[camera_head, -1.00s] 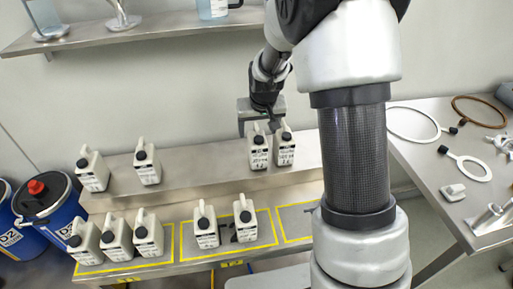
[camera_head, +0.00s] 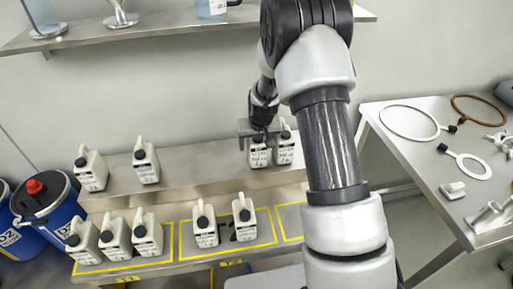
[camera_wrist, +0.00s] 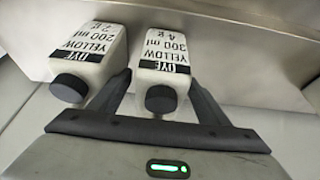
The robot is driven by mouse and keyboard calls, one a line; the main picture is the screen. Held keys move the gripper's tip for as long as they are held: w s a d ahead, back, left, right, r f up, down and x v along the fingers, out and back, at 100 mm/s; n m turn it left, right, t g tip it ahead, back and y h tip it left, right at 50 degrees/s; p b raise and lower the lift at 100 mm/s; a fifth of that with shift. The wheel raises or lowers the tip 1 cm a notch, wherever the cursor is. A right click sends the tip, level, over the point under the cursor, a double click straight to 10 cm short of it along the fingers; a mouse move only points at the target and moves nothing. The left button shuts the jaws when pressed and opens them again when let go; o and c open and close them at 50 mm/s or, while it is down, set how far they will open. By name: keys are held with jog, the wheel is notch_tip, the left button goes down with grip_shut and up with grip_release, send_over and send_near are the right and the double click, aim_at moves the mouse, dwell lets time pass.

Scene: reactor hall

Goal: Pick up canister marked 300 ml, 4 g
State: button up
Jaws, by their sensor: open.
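The canister marked 300 ml, 4 g (camera_wrist: 163,66) is white with a black cap and a yellow dye label, which reads upside down in the wrist view. In the head view this canister (camera_head: 258,158) stands on the upper step, partly hidden by my gripper (camera_head: 260,137). In the wrist view my gripper (camera_wrist: 161,84) is open, with one finger on each side of the canister. I cannot tell whether the fingers touch it. A second canister marked 200 ml (camera_wrist: 92,45) stands close beside it, with the left finger between the two.
The neighbouring canister (camera_head: 285,152) is just right in the head view. Two more canisters stand on the upper step's left. Several stand on the yellow-marked lower step (camera_head: 165,262). A shelf (camera_head: 160,25) is above. A side table (camera_head: 425,165) holds rings and fittings.

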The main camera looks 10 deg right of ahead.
jog(key=c, duration=1.4)
jog(key=shift+r, duration=0.1)
jog(key=shift+c, duration=0.3)
jog(key=shift+r, duration=0.1)
